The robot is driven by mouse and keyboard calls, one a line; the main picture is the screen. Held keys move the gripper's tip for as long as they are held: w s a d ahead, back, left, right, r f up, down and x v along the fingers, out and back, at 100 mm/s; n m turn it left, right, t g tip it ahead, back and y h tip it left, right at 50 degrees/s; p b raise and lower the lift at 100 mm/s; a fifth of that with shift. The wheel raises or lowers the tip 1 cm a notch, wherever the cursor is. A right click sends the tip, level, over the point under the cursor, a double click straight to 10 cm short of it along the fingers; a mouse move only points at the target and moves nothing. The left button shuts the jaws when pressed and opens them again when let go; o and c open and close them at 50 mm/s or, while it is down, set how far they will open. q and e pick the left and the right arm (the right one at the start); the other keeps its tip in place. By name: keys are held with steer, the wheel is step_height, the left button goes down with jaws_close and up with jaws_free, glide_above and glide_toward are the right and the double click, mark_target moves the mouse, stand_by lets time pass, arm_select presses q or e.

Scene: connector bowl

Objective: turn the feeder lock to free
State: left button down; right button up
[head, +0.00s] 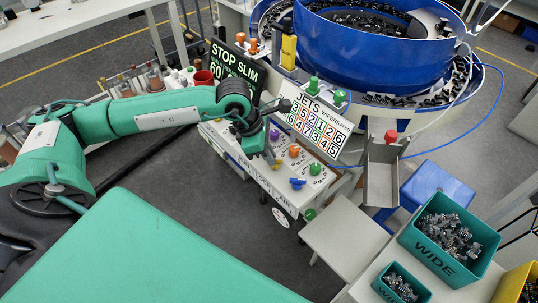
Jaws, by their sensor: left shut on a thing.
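A light grey control panel (235,150) stands in the middle of the head view, with lettering along its front edge that I can only partly read. It carries a purple knob (274,135), an orange knob (294,151), a green knob (315,169) and a blue lever-like knob (297,183). My left gripper (273,160) reaches down onto the panel, left of the orange knob, and is shut on a small control there. The fingers mostly hide that control, so its setting cannot be read. I cannot tell for sure which control is the feeder lock. My right gripper is not in view.
A blue bowl feeder (360,45) full of dark parts stands behind. A white sign with numbers (318,122) and a dark STOP SLIM sign (232,68) rise behind the panel. Green bins marked WIDE (425,245) hold dark parts at right.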

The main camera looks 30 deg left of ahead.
arm_select(q)
steer(key=shift+w+r, duration=0.1)
steer(key=c, duration=1.5)
jaws_free()
steer(key=shift+a+r, duration=0.2)
steer(key=shift+r, duration=0.1)
steer(key=b+v, duration=0.1)
steer(key=v, duration=1.2)
steer(key=shift+d+r+b, duration=0.1)
steer(key=shift+d+b, duration=0.05)
steer(key=shift+b, duration=0.25)
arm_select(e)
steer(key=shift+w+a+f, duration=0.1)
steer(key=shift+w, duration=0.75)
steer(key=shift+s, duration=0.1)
